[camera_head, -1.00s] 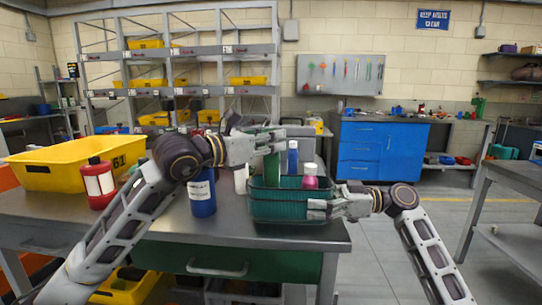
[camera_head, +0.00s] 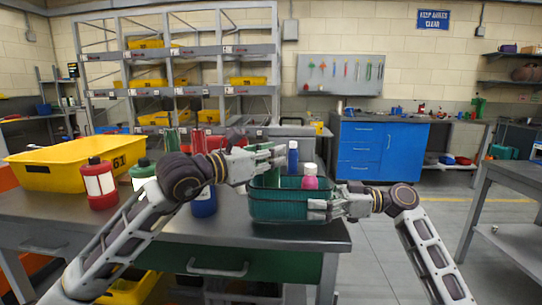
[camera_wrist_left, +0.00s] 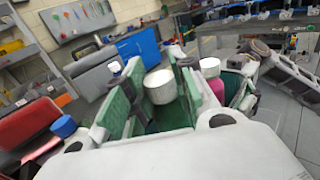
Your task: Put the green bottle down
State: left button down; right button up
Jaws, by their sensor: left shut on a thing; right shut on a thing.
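The green bottle (camera_head: 272,179) is upright in my left gripper (camera_head: 274,154), with its lower part inside the teal basket (camera_head: 290,208). In the left wrist view a white cap (camera_wrist_left: 160,87) shows between the two fingers of that gripper; most of the body is hidden. I cannot tell whether its base touches the basket floor. My right gripper (camera_head: 320,208) is shut on the basket's right front wall. A blue bottle (camera_head: 292,160) and a pink bottle (camera_head: 310,180) stand in the basket beside the green one.
The basket sits near the table's right edge. A yellow bin (camera_head: 50,172), a red bottle (camera_head: 100,185) and a green-capped bottle (camera_head: 143,172) stand at the left. A blue bottle (camera_head: 204,202) is partly behind my left arm. The table front (camera_head: 240,232) is clear.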

pick_arm(q)
jog(key=shift+f, duration=0.6)
jog(key=c, duration=1.2)
grip_release()
jog(key=shift+r, duration=0.2)
jog(key=shift+r, duration=0.3)
jog(key=shift+a+r, duration=0.1)
jog(key=shift+a, duration=0.05)
jog(key=shift+v, duration=5.9)
jog(key=shift+s, duration=0.15)
